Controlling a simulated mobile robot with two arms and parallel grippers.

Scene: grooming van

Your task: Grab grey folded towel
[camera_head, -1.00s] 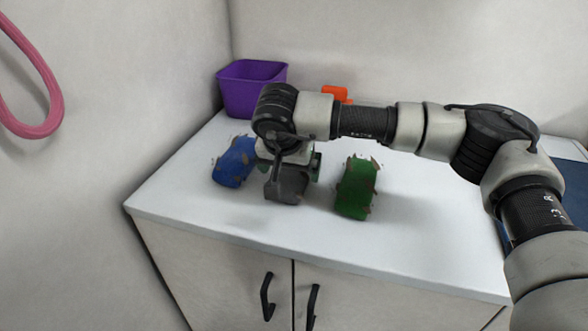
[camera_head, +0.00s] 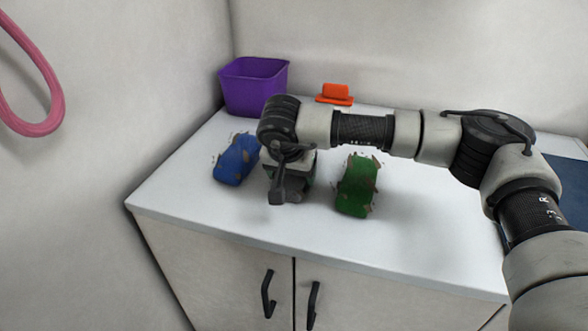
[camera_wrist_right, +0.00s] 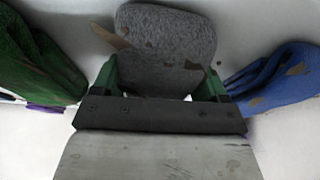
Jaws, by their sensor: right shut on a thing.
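The grey folded towel (camera_wrist_right: 165,50), with brown stains, sits between the green fingers of my right gripper (camera_wrist_right: 160,82) in the right wrist view. The gripper is shut on it. In the head view the right gripper (camera_head: 290,178) points down over the white counter, between a blue towel and a green towel. Only a small part of the grey towel (camera_head: 294,194) shows there, behind my wrist. I cannot tell whether it still touches the counter. My left gripper is not in view.
The stained blue towel (camera_head: 236,160) lies close to the left and the stained green towel (camera_head: 357,187) to the right on the white counter (camera_head: 240,215). A purple bin (camera_head: 254,88) and an orange object (camera_head: 335,94) stand behind. A wall borders the left side.

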